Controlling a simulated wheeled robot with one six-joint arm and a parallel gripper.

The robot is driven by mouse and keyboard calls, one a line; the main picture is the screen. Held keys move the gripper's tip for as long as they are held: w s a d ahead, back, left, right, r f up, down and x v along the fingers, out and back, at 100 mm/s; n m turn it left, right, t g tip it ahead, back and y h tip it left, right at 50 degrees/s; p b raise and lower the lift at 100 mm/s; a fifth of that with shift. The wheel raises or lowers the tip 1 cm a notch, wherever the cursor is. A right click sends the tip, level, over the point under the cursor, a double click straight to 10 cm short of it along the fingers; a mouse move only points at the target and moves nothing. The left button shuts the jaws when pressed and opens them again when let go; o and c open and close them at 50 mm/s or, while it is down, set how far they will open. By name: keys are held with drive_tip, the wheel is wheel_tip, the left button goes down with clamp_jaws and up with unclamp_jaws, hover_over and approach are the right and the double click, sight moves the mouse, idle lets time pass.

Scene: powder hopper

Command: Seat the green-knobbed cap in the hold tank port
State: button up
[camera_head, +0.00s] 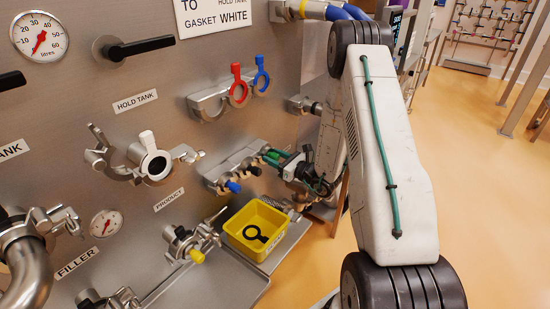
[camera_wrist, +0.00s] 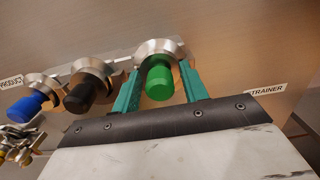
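The green-knobbed cap (camera_wrist: 160,78) sits in a holder on the steel panel, at the end of a row of caps. My gripper (camera_wrist: 160,70) has its two teal fingers on either side of the green knob, with a visible gap on each side. In the head view my gripper (camera_head: 274,157) is at the right end of the cap rack, and the arm hides part of it. The hold tank port (camera_head: 157,168) is on the panel to the left, with a white-tabbed gasket (camera_head: 148,140) at its face and a clamp spread open around it.
A blue-knobbed cap (camera_wrist: 27,101) and a black-knobbed cap (camera_wrist: 80,97) sit beside the green one. Red (camera_head: 237,90) and blue (camera_head: 261,78) gaskets hang above. A yellow bin (camera_head: 240,248) holding a black gasket stands below. The product port (camera_head: 183,243) projects at lower left.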

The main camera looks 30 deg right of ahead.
sight(275, 154)
drive_tip(key=shift+r, duration=0.1)
drive_tip(key=shift+r, duration=2.45)
drive_tip(key=v, duration=0.9)
drive_tip(key=shift+d, duration=0.1)
